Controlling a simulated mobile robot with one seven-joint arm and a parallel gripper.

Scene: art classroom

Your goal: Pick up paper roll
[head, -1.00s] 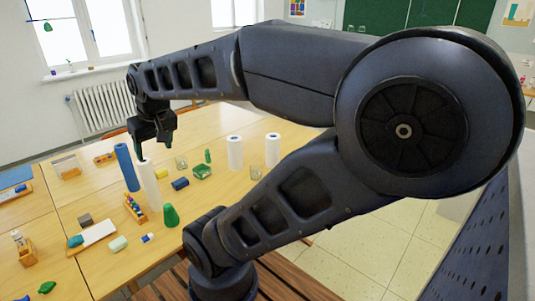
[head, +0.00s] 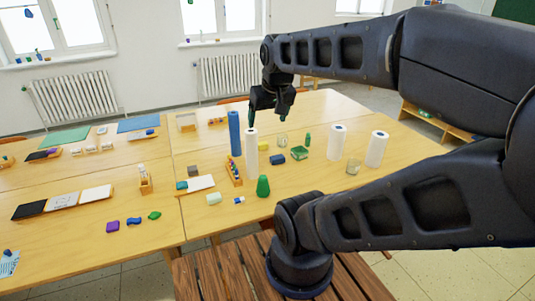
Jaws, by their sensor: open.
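Several upright rolls stand on the wooden table. A tall thin white roll (head: 251,155) stands beside a tall blue roll (head: 235,135). Two shorter, wider white rolls with blue centres stand further right, one at the left (head: 337,143) and one at the right (head: 376,149). I cannot tell which is the paper roll. My gripper (head: 268,116) is open and empty, pointing down. In the picture it is just above the top of the thin white roll, with one finger near that top; whether they touch is unclear.
Trays and small blocks lie to the left. The table's front left has free room. A slatted wooden surface (head: 210,275) lies in front.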

